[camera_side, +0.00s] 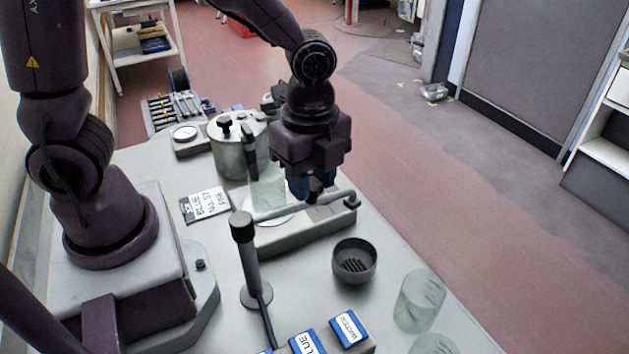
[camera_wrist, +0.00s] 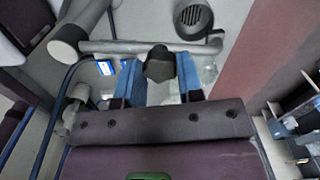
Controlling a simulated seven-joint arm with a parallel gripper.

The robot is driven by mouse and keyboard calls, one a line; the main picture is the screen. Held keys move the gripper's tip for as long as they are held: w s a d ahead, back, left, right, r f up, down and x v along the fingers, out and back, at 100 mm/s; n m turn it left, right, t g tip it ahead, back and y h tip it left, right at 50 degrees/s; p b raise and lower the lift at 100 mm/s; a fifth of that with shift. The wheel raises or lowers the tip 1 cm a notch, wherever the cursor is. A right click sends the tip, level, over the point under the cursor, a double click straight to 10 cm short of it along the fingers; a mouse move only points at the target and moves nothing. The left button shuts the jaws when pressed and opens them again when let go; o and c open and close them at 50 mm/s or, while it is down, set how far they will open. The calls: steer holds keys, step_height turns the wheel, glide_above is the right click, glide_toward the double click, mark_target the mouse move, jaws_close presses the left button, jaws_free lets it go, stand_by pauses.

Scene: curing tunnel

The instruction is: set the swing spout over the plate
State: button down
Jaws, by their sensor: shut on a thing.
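The swing spout (camera_side: 285,209) is a grey pipe reaching right from the top of an upright post (camera_side: 250,265). In the wrist view the spout (camera_wrist: 115,47) runs across just beyond my fingers. My gripper (camera_side: 312,190) is low at the spout's outer part. In the wrist view its blue fingers (camera_wrist: 160,80) are shut on a dark knob (camera_wrist: 160,64) at the spout. A pale round plate (camera_side: 282,219) shows partly behind the spout in the side view. The spout crosses in front of it there; I cannot tell whether its outlet is above it.
A clear glass (camera_side: 268,190) stands behind the spout, near a metal pot (camera_side: 228,150). A dark bowl (camera_side: 354,262) and clear tumblers (camera_side: 419,301) stand to the right. Blue labelled boxes (camera_side: 348,328) are in front. A label card (camera_side: 205,205) lies left.

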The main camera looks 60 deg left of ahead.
steer(key=s+a+n, duration=0.5)
steer(key=a+n, duration=0.4)
steer(key=n, duration=0.3)
steer(key=shift+a, duration=0.3)
steer(key=shift+s+n, duration=0.1)
steer(key=shift+n, duration=0.2)
steer(key=c, duration=0.8)
jaws_free()
steer(key=shift+o, duration=0.2)
step_height(320, 180, up, 13)
